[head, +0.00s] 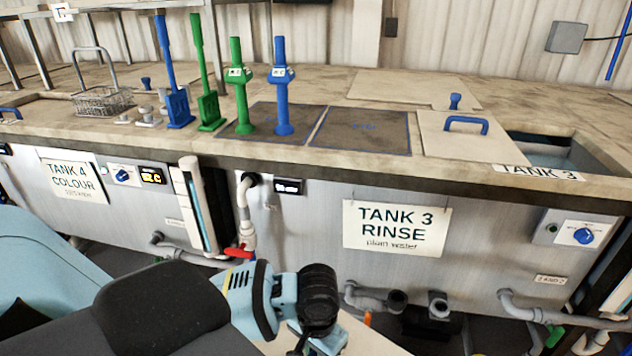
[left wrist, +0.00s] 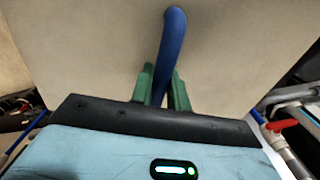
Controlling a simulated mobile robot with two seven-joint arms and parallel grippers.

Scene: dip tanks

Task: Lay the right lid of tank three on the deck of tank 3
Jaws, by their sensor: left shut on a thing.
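My left gripper (left wrist: 160,88) is shut on the blue handle (left wrist: 173,45) of a pale lid (left wrist: 85,50), which fills most of the left wrist view. In the head view my left wrist is at the bottom middle, in front of tank 3 and below deck level; its fingers are hidden. Only a pale bit of the held lid shows under the wrist there. Tank 3 (head: 300,220) carries a RINSE sign (head: 396,228). Its deck (head: 340,160) has an open water-filled gap (head: 548,158) at the right. My right gripper is not in view.
A lid with a blue handle (head: 470,143) lies on the deck left of the gap. Two dark mats (head: 362,138) lie further left; green and blue upright tools (head: 243,100) stand on and beside the left one. Pipes (head: 540,312) run below the deck.

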